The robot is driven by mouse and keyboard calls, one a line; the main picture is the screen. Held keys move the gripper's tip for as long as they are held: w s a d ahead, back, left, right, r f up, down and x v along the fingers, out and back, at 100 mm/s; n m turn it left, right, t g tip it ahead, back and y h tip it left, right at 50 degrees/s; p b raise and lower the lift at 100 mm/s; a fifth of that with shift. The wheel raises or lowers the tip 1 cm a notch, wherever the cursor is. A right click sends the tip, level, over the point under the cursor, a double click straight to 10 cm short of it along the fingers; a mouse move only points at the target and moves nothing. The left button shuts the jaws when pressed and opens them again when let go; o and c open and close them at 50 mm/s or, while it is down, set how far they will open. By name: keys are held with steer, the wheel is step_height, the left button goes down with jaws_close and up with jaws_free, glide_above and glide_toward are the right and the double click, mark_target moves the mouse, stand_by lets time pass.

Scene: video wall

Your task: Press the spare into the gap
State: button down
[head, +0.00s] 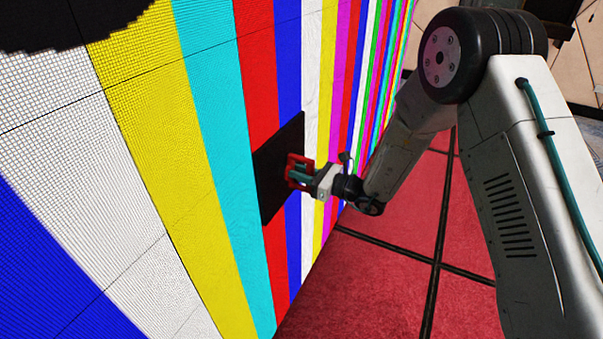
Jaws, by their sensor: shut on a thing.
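A dark square (277,185) breaks the striped pattern of the video wall, across the red, blue and white bands. I cannot tell how much of it is the open gap and how much is the spare's dark face. My gripper (303,173) is right in front of the right part of this dark square. It is shut on the spare, with a red frame and teal parts showing at the jaws. Whether the spare touches the wall around the gap cannot be told.
The lit video wall (172,120) fills the left side, with a black shape at its top left. The red tiled floor (375,285) is clear beside it. Dark furniture (545,12) stands at the back right.

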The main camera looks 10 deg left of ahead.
steer(key=shift+w+a+r, duration=0.1)
steer(key=shift+w+a, duration=0.15)
steer(key=shift+a, duration=0.3)
stand_by(0.9)
stand_by(1.3)
steer(key=shift+s+d, duration=0.1)
steer(key=shift+d, duration=0.05)
steer(key=shift+v, duration=0.85)
steer(key=shift+d, duration=0.15)
steer(key=v, duration=0.5)
steer(key=shift+s+d, duration=0.15)
steer(key=shift+d, duration=0.2)
stand_by(0.7)
